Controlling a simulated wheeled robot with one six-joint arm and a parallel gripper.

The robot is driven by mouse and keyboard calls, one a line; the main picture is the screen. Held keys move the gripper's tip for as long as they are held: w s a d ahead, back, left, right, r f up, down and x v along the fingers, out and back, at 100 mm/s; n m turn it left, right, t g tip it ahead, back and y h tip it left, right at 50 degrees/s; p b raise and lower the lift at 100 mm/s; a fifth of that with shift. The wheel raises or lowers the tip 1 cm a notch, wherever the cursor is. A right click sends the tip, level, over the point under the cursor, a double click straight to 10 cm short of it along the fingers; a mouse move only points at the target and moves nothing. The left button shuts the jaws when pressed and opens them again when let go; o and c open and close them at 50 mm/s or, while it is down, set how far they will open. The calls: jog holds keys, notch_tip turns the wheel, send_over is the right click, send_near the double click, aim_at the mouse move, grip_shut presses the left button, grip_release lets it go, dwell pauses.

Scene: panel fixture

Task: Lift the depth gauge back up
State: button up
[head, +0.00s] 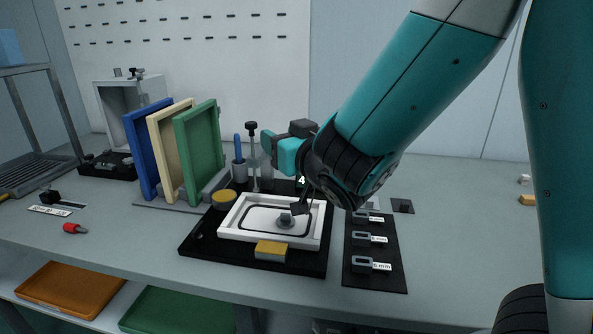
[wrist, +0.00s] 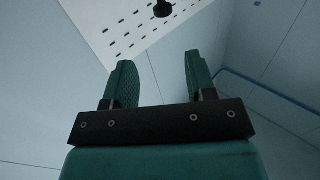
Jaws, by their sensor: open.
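An upright metal rod with a black knob (head: 252,126), likely the depth gauge, stands at the back of the black fixture plate (head: 205,240). Its lower end is partly hidden among other parts. A dark knob (wrist: 162,8), likely the same one, shows at the top edge of the wrist view, beyond the fingers. My gripper (head: 267,140) is just right of the rod in the head view, apparently apart from it. In the wrist view my gripper (wrist: 158,80) is open, with nothing between its two green fingers.
Blue, cream and green panels (head: 197,150) stand at left. A black mat (head: 375,282) with labelled gauges lies at right. The bench's right side is mostly clear.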

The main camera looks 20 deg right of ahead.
jog(key=shift+s+d+b, duration=0.2)
jog(key=shift+s+b, duration=2.25)
jog(key=shift+b, duration=1.5)
jog(key=s+a+f+n+g+y, duration=0.2)
jog(key=s+a+f+g, duration=0.4)
jog(key=f+g, duration=0.4)
jog(key=s+a+f+n+g, duration=0.1)
jog(key=s+f+n+g, duration=0.15)
jog(key=s, duration=0.45)
jog(key=s+f+n+g, duration=0.1)
jog(key=s+f+g, duration=0.1)
jog(key=s+g, duration=0.35)
notch_tip(320, 180, up, 20)
jog(key=s+p, duration=0.2)
jog(key=p, duration=1.8)
jog(key=shift+s, duration=0.4)
